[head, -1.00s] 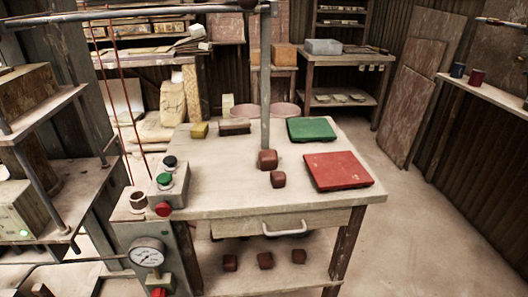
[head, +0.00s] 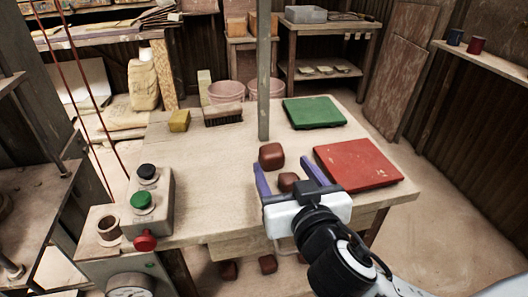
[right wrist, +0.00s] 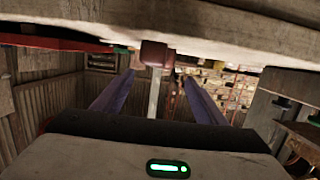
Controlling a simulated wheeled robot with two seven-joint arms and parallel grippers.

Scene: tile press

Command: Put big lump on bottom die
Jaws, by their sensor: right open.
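Two brown lumps lie on the table (head: 215,185). The big lump (head: 271,156) is behind the small lump (head: 288,182), near the foot of the grey post. My right gripper (head: 288,171) is open, its two purple fingers pointing toward the back of the table. In the head view the small lump shows between the fingers and the big lump just beyond them. In the right wrist view the table is at the top, and one brown lump (right wrist: 155,54) shows ahead between the open fingers; I cannot tell which lump. My left gripper is not in view. I cannot make out the bottom die.
A red board (head: 358,163) lies right of my gripper, a green board (head: 314,112) behind it. The grey post (head: 264,80) stands behind the big lump. A control box (head: 150,205) is at the left. A brush (head: 223,115) and yellow block (head: 179,121) lie at the back.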

